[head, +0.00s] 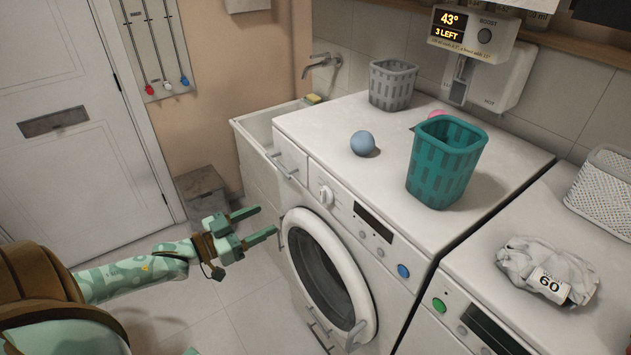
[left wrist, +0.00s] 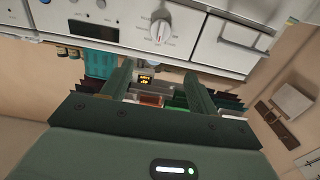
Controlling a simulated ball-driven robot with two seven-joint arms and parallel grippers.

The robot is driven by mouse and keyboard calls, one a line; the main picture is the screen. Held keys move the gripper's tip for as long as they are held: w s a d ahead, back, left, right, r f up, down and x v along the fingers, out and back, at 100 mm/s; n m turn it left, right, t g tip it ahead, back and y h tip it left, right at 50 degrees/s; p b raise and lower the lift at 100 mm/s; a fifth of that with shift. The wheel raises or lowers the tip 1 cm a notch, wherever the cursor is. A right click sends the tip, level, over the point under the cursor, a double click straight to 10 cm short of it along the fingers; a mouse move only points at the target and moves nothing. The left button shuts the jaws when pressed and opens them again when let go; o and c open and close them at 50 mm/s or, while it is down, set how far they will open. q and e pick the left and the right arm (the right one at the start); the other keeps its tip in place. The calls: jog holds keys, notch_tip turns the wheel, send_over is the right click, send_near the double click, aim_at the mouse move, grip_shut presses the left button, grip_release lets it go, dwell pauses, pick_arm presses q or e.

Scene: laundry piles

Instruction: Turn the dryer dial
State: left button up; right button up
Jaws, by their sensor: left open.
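The dial (head: 326,196) is a round white knob on the front panel of a white front-loading machine (head: 300,120), above the round door. In the left wrist view the dial (left wrist: 162,27) is near the top, beyond the fingertips. My left gripper (head: 267,221) is green, open and empty. It is in front of the machine, left of the dial and apart from it. In the left wrist view its two fingers (left wrist: 158,70) are spread apart below the dial. My right gripper is not in view.
A teal basket (head: 445,160), a blue ball (head: 363,143) and a grey basket (head: 392,84) stand on the machine. A sink (head: 262,130) is behind left. The floor by the gripper is clear.

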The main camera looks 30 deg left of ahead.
aim_at(321, 192)
pick_arm(q)
jog(key=b+x, duration=0.1)
jog(key=x, duration=1.5)
jog(key=shift+r+b, duration=0.15)
jog(key=shift+b, duration=0.25)
jog(key=c, duration=1)
